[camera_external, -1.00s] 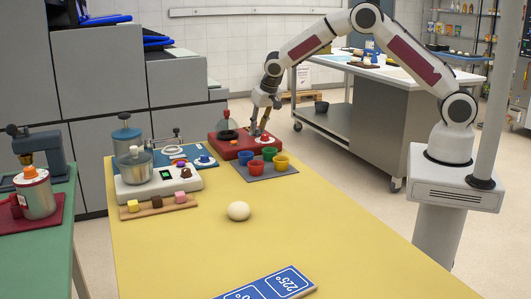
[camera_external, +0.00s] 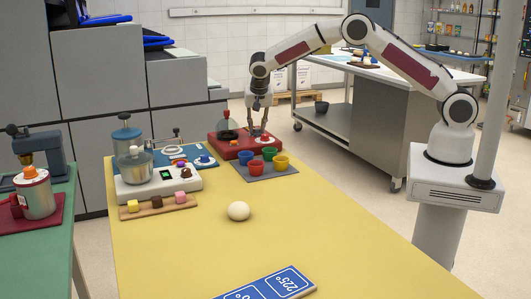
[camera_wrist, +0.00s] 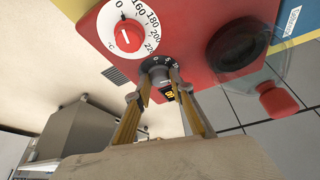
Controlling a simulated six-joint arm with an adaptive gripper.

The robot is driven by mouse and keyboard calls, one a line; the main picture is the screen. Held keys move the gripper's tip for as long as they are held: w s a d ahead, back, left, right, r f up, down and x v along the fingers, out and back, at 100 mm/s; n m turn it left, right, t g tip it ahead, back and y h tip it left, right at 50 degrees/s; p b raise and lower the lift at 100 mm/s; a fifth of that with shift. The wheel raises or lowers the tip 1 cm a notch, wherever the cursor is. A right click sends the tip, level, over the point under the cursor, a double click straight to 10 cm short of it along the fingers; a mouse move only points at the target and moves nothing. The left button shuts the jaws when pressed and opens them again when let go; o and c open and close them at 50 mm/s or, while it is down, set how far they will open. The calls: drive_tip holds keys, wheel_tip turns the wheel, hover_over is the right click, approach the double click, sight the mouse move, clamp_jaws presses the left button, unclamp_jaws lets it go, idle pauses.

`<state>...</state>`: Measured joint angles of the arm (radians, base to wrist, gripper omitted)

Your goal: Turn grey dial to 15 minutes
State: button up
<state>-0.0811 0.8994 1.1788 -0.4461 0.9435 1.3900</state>
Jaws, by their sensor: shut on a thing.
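The grey dial (camera_wrist: 160,73) sits on the red panel (camera_wrist: 188,40) with a dark scale ring around it, in the wrist view. In the external view my gripper (camera_external: 257,131) points down at the red box (camera_external: 226,151) at the table's far end. The dial itself is hidden there by the fingers, and its setting cannot be read.
On the red panel, a white temperature dial with a red knob (camera_wrist: 128,35) and a dark round part under a clear cover with a red knob (camera_wrist: 278,100) flank the grey dial. Coloured cups on a grey mat (camera_external: 285,174) stand in front. The yellow table's (camera_external: 330,230) near part is mostly clear.

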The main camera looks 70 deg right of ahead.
drive_tip(key=shift+f, duration=0.1)
idle(0.4)
drive_tip(key=o, duration=1.1)
drive_tip(key=shift+n, duration=0.4)
drive_tip(key=shift+s+d+n+t+y, duration=0.15)
drive_tip(key=shift+n+t+y, duration=0.45)
drive_tip(key=shift+n, duration=1)
drive_tip(key=shift+n+t+y, duration=0.3)
drive_tip(key=shift+n, duration=0.8)
drive_tip(key=shift+d+n+y, duration=0.1)
drive_tip(key=shift+n+y, duration=0.2)
drive_tip(key=shift+n, duration=0.5)
drive_tip(key=shift+d+n+t+y, duration=0.15)
drive_tip(key=shift+n+y, duration=0.3)
drive_tip(key=shift+n, duration=0.7)
drive_tip(key=shift+a+n+t+y, duration=0.15)
drive_tip(key=shift+n+y, duration=0.3)
drive_tip(key=shift+n, duration=0.7)
drive_tip(key=shift+d+n+y, duration=0.15)
drive_tip(key=shift+n+y, duration=0.25)
drive_tip(key=shift+n, duration=0.65)
drive_tip(key=shift+d+n+y, duration=0.1)
drive_tip(key=shift+n+y, duration=0.3)
drive_tip(key=shift+n, duration=0.65)
